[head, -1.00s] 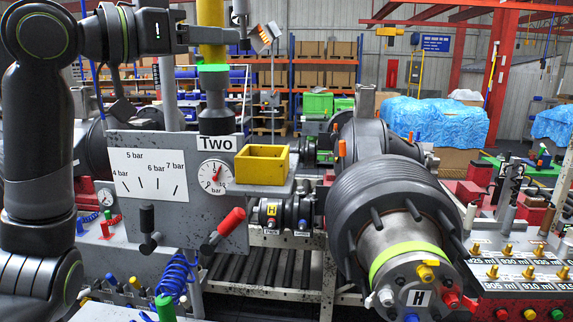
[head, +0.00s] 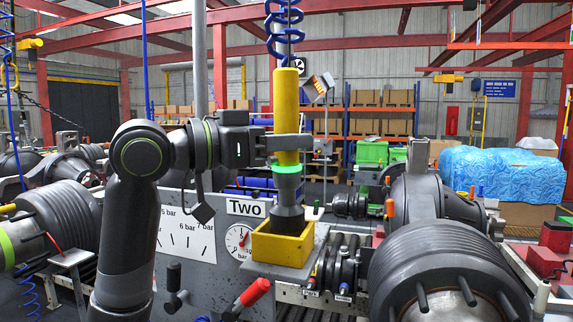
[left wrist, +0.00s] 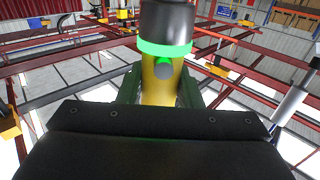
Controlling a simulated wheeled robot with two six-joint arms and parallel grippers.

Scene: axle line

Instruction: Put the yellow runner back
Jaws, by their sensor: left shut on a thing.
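The yellow runner (head: 286,100) hangs upright from a blue coiled hose, with a green ring and a dark nose below its yellow body. My left gripper (head: 290,147) is shut around its body just above the green ring. In the left wrist view the runner (left wrist: 160,88) stands between the jaws, its dark nose at the top of the picture. The open-topped yellow holder (head: 268,249) sits on a grey shelf beside the "Two" panel. The nose reaches down inside the holder's rim in the head view; whether it touches the bottom is hidden. My right gripper is not in view.
A grey panel with a pressure scale (head: 188,228) and a gauge (head: 238,240) stands left of the holder. A red-handled lever (head: 254,292) sticks out below. A large ribbed axle housing (head: 440,270) is close on the right. Blue-wrapped goods (head: 505,175) stand behind.

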